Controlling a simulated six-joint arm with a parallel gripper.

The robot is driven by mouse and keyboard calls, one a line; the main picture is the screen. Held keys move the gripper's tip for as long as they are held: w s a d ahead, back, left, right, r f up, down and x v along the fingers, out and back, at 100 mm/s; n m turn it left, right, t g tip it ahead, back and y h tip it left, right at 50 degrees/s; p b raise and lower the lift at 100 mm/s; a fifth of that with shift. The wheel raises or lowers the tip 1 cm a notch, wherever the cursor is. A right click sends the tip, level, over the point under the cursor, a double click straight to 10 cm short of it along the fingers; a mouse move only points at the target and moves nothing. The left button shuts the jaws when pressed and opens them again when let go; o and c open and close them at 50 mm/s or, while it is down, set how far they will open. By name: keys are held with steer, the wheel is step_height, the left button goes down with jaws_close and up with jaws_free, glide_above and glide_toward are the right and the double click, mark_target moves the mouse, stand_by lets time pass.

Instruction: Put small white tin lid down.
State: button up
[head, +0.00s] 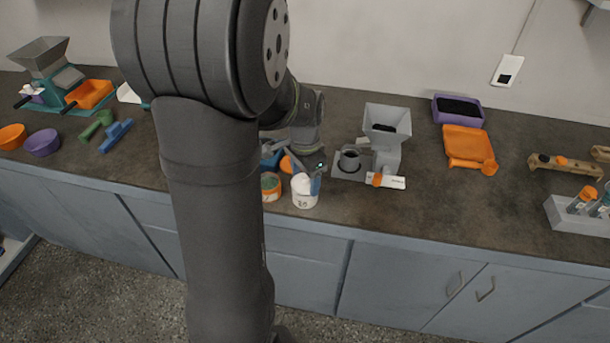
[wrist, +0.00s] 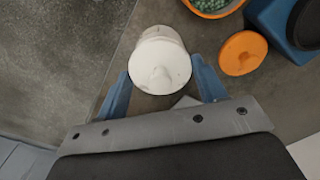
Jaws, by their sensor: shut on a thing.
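The small white tin lid (wrist: 160,68), round with a knob, lies between the blue fingertips of my gripper (wrist: 163,86) in the wrist view. My gripper is shut on it. The white tin (head: 304,198), with dark marks on its front, stands upright near the counter's front edge in the head view. My gripper (head: 302,176) is right at the tin's top there. The lid is over the tin or on it; I cannot tell whether it is fully seated.
An orange tub of green grains (head: 270,188) stands left of the tin. A loose orange lid (wrist: 243,53) and a blue device with a dark round top (wrist: 290,22) are close by. A grey hopper machine (head: 385,140) stands to the right. The counter's front edge is near.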

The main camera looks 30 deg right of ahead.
mark_target(305, 176)
steer(key=shift+f, duration=0.4)
steer(key=o, duration=1)
step_height(305, 176, up, 13)
steer(key=shift+r, duration=0.1)
step_height(305, 176, down, 14)
steer(key=shift+r, duration=0.8)
